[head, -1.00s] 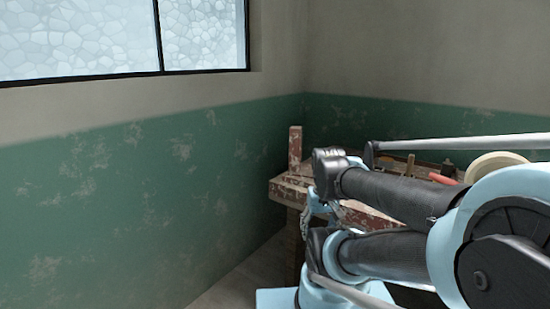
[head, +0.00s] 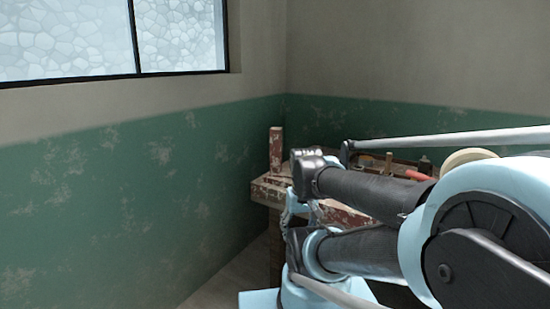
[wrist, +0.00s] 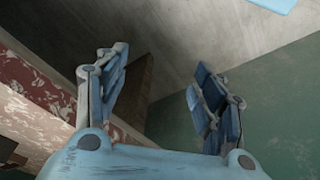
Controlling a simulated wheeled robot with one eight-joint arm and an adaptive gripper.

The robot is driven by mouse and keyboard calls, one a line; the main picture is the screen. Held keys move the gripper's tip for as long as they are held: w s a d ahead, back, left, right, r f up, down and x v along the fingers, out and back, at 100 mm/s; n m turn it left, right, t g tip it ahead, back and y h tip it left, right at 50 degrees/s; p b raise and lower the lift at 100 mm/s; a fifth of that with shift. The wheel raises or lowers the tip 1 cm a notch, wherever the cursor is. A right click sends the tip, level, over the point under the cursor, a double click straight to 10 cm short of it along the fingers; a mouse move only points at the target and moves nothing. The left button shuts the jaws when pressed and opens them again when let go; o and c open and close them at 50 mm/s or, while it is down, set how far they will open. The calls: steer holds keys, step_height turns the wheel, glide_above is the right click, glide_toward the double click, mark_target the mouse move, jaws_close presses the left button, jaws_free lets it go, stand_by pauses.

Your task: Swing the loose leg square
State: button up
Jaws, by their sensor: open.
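A worn workbench (head: 266,192) with chipped red paint stands against the green wall in the head view. A brown wooden leg (head: 275,250) shows below its left end, partly hidden by my arm. In the wrist view a dark brown leg (wrist: 137,88) stands behind and beside the left finger, running between the bench and the grey floor. I cannot tell whether it is tilted. My gripper (wrist: 165,95) is open, with nothing visible between its fingers, and the bench edge (wrist: 50,125) lies to its left. In the head view the gripper is mostly hidden by my arm.
An upright red-brown block (head: 276,147) rises from the bench's left end. Tools, one with a red handle (head: 417,175), and a pale round object (head: 468,158) lie farther right. The green wall (head: 120,205) is close on the left, with bare floor (head: 225,275) between.

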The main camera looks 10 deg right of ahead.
stand_by(0.3)
step_height(320, 180, up, 30)
steer(key=m+t+h, duration=0.2)
steer(key=m, duration=0.3)
glide_above(276, 141)
steer(key=s+a, duration=0.2)
steer(key=s, duration=0.1)
steer(key=x, duration=1.7)
steer(key=shift+s+a+f, duration=0.15)
steer(key=shift+a, duration=0.05)
steer(key=shift+c, duration=0.3)
